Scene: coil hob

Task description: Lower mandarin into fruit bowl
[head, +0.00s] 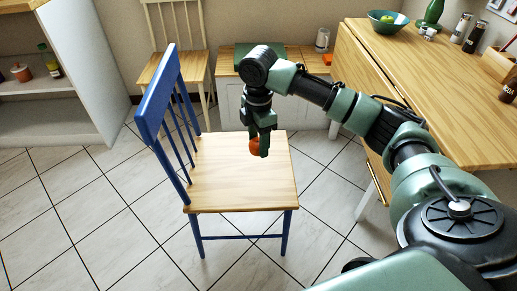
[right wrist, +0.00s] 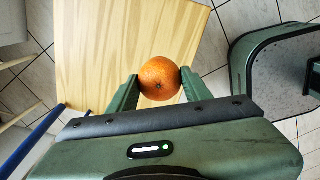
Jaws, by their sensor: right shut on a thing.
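The mandarin (head: 255,147) is orange and round, held between the fingers of my right gripper (head: 262,143) above the seat of the blue chair. In the right wrist view the mandarin (right wrist: 160,78) sits between the two green fingertips of my right gripper (right wrist: 158,82), touched on both sides. The fruit bowl (head: 388,22) is green and stands on the wooden table at the upper right, with a yellow-green fruit in it. My right gripper is well to the left of the bowl and apart from it. My left gripper is not in view.
The blue chair (head: 222,178) with a wooden seat stands below the gripper. A low cabinet (head: 287,95) and another chair (head: 172,68) stand behind. Tiled floor at left is clear.

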